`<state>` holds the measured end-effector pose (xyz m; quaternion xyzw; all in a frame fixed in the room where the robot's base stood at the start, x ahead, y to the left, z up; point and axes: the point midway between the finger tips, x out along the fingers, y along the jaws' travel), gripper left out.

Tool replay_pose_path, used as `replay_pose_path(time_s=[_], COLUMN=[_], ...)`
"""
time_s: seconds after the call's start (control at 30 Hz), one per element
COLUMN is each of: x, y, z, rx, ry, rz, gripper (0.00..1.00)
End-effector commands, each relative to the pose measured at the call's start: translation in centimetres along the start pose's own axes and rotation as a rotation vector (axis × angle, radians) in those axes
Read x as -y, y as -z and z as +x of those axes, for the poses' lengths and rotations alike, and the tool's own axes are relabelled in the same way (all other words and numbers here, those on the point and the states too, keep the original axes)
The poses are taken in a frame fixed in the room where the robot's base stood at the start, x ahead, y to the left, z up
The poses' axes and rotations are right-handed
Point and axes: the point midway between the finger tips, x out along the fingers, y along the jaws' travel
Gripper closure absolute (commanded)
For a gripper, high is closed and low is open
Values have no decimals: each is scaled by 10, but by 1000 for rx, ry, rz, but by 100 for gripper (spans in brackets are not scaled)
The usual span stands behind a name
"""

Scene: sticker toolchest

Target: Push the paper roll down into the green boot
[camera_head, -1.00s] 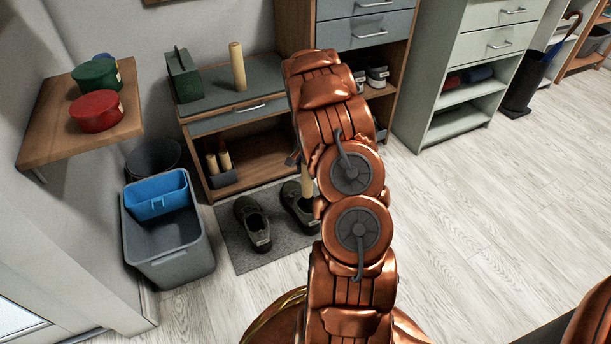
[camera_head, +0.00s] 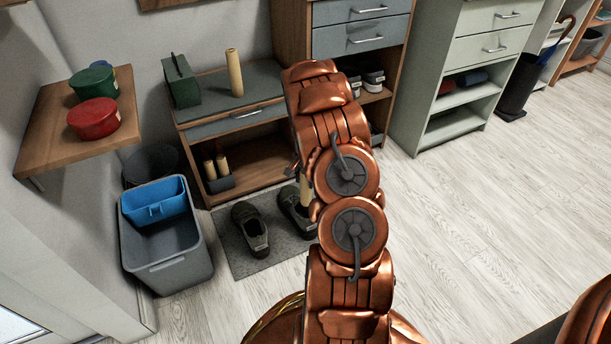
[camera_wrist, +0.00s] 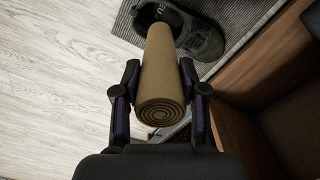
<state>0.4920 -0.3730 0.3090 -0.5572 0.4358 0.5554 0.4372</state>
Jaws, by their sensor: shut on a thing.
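The paper roll (camera_wrist: 160,80) is a tan, tightly wound tube. In the wrist view its spiral end faces the camera and its far end overlaps the opening of a dark grey-green boot (camera_wrist: 205,40). I cannot tell how deep that end sits. My gripper (camera_wrist: 160,70) is shut on the roll, one dark finger on each side. In the head view the roll (camera_head: 306,190) stands at the right boot (camera_head: 292,207) of a pair, partly hidden by my copper arm. My gripper is mostly hidden there.
The other boot (camera_head: 250,228) stands to the left on a grey mat (camera_head: 258,262). A low wooden bench (camera_head: 262,160) stands close behind, with another tan roll (camera_head: 234,72) on top. A grey bin (camera_head: 172,262) stands at left. The floor at right is clear.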

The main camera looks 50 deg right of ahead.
Motion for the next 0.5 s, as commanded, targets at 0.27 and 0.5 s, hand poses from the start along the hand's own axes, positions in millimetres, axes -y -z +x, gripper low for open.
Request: replay_pose_path(time_s=[0.27, 0.5], x=[0, 0], y=[0, -1], z=[16, 31], rx=[1, 3], ry=[0, -1], rz=[0, 0], gripper=[82, 82])
